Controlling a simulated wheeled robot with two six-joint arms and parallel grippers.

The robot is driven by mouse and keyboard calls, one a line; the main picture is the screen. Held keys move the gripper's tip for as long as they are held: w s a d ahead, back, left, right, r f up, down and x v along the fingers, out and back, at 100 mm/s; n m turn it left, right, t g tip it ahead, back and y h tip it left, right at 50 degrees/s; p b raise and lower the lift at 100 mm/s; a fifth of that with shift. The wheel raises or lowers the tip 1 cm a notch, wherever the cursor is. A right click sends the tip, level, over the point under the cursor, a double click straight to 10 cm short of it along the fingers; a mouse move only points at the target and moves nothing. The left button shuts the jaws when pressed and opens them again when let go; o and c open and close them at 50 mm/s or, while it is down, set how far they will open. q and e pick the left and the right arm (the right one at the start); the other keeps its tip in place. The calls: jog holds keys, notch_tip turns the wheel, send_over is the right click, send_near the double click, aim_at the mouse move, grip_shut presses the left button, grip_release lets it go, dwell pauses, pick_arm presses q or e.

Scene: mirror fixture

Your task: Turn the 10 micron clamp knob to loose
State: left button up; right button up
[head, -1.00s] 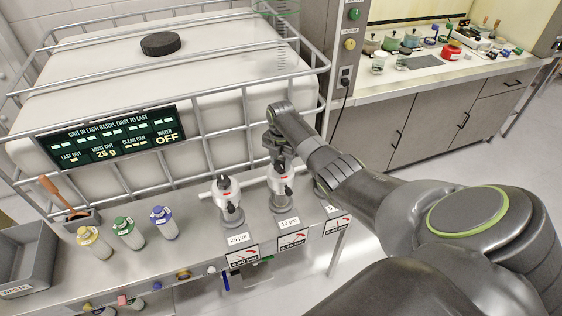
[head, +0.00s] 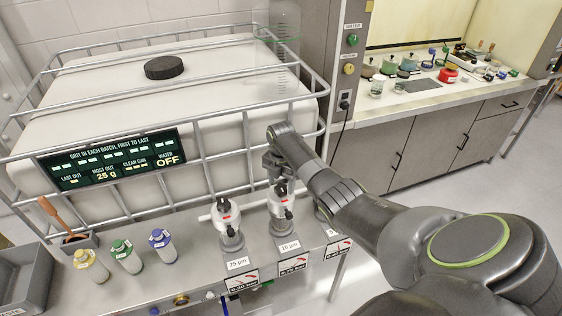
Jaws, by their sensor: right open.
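The 10 µm unit (head: 280,206) is a white-topped housing in the middle of a row on the metal bench, above its "10 µm" label (head: 289,246). Its black clamp knob (head: 281,188) has a red mark close by; its exact setting is too small to read. My right gripper (head: 279,174) comes down from above, right at the knob. It is open, with its fingertips beside or around the knob; contact cannot be made out. My left gripper is out of view.
The 25 µm unit (head: 227,219) stands close on the left. A third unit (head: 325,210) is mostly hidden by my right arm. Three bottles with yellow, green and blue caps (head: 162,246) stand further left. A caged white tank (head: 130,105) with a display sign (head: 112,160) is behind.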

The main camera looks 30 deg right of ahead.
aim_at(281, 187)
notch_tip(281, 187, up, 16)
jog(key=shift+r, duration=0.25)
dwell(0.6)
